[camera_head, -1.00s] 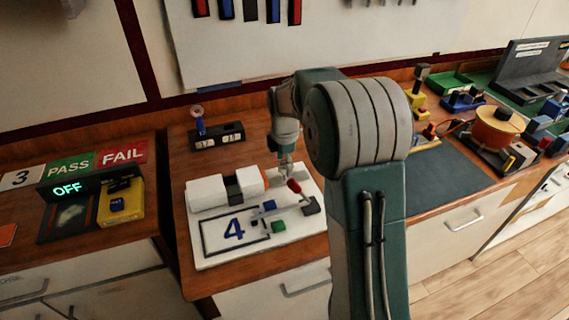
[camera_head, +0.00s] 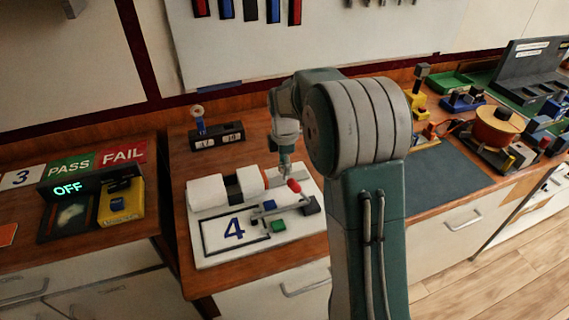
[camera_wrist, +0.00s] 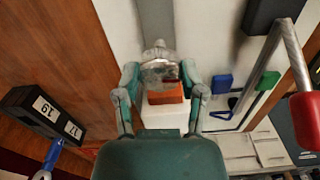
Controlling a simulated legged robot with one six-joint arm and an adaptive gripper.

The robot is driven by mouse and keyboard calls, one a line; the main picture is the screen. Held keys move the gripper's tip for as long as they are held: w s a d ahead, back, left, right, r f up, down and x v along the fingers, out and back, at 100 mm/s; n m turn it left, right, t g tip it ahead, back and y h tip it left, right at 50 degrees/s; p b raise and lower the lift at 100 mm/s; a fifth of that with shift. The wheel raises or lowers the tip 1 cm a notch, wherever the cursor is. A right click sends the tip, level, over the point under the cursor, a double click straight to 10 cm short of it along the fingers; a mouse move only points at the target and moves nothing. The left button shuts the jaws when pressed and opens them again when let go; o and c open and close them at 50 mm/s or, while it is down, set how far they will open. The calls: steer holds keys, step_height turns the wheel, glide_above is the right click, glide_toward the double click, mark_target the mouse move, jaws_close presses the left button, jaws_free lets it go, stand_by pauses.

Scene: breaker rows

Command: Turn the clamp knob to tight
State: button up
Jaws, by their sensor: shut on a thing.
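The clamp knob (camera_wrist: 158,66) looks grey and rounded in the wrist view, above an orange block (camera_wrist: 166,94). My gripper (camera_wrist: 160,75) has its two teal fingers on either side of the knob and is shut on it. In the head view my gripper (camera_head: 286,170) points down at the right end of the white blocks on a white board (camera_head: 213,258) marked 4. The knob is mostly hidden there by the gripper. I cannot read any tight mark.
A lever with a red grip (camera_head: 294,186) lies close to the right of my gripper and shows in the wrist view (camera_wrist: 306,120). Blue and green blocks (camera_head: 278,226) sit on the board. A black number counter (camera_head: 218,135) stands behind. A dark mat (camera_head: 440,178) is clear at right.

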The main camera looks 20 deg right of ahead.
steer(key=m, duration=0.5)
steer(key=shift+m, duration=0.3)
steer(key=m, duration=1.2)
steer(key=shift+m, duration=0.4)
steer(key=m, duration=0.5)
steer(key=shift+m, duration=0.7)
steer(key=o, duration=1.1)
steer(key=shift+w, duration=0.1)
steer(key=shift+o, duration=0.2)
